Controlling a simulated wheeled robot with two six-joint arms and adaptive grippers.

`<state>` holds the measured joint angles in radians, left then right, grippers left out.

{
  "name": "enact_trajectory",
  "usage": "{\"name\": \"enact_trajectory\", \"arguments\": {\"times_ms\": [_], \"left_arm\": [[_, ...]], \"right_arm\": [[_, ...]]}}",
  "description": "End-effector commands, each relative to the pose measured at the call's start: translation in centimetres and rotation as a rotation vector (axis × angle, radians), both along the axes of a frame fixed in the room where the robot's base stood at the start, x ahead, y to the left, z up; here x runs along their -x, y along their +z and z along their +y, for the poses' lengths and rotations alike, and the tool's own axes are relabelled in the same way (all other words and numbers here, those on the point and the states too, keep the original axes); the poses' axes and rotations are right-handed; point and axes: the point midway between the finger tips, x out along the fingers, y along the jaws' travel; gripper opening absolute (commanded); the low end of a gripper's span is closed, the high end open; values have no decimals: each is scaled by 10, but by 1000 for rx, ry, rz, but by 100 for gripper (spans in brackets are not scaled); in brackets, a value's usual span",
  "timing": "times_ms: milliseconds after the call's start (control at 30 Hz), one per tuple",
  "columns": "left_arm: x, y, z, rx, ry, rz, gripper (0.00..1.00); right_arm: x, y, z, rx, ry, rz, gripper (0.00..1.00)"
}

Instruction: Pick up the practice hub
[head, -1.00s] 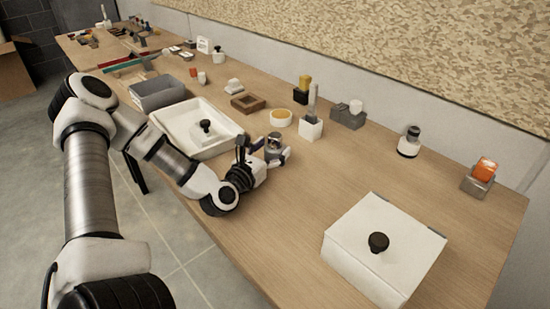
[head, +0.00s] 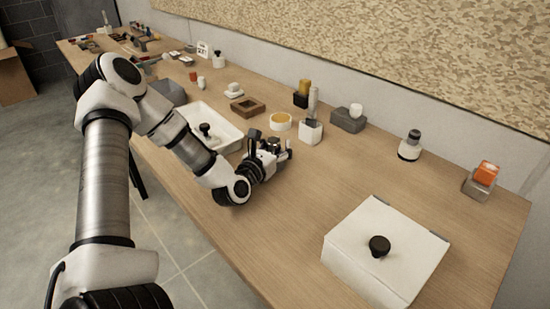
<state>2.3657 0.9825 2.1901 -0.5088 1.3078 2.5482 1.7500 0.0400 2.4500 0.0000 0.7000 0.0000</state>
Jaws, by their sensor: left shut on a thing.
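The practice hub (head: 273,143), seemingly the small grey and dark cylinder, shows only its upper part between the fingers of my left gripper (head: 274,152) in the head view. My left gripper is shut on it, over the middle of the wooden table. The fingers hide the hub's lower part, so I cannot tell whether it touches the table. My right gripper is not in view.
A white tray (head: 229,146) with a black-knobbed thing (head: 205,129) lies left of the gripper. A white box (head: 350,262) with a black knob stands front right. A white holder (head: 310,132) and yellow-topped round dish (head: 281,122) stand behind.

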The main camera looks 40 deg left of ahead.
Motion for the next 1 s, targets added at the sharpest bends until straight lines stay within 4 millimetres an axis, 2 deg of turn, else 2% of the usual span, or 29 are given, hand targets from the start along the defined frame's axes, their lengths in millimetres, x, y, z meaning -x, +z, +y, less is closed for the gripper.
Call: {"name": "enact_trajectory", "arguments": {"times_ms": [200,333,467,700,833,1000], "left_arm": [[0,1,0,0,1,-1,0],[0,11,0,1,1,-2,0],[0,32,1,3,2,-6,0],[0,82,0,2,1,-7,0],[0,96,0,0,1,-3,0],[0,101,0,-1,1,-1,0]], "right_arm": [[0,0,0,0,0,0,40],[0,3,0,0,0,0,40],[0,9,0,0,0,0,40],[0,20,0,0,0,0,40],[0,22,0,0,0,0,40],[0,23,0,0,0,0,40]]}}
